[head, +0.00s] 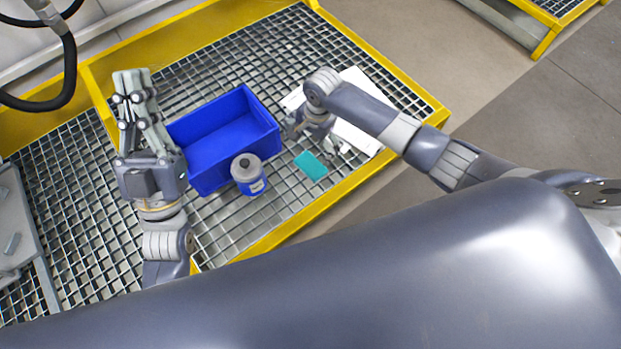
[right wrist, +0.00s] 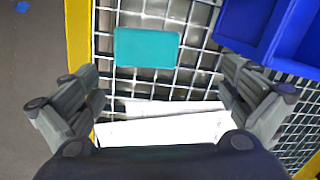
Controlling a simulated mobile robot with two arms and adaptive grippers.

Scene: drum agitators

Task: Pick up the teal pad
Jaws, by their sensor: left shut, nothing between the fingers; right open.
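The teal pad (head: 311,165) lies flat on the metal grating, right of the blue-and-grey container. It also shows in the right wrist view (right wrist: 146,47), ahead of and between the fingers. My right gripper (right wrist: 160,92) is open and empty, with its two fingers spread wide on either side. In the head view my right gripper (head: 336,146) hangs over the white sheets just beyond the pad, partly hidden by its own wrist. My left gripper (head: 133,77) is shut and empty at the left, beside the blue bin.
An empty blue bin (head: 262,108) stands on the grating (head: 287,50). A grey-lidded container (head: 249,178) stands at its front corner. White sheets (head: 366,140) lie under my right arm. A yellow frame (head: 408,86) edges the grating.

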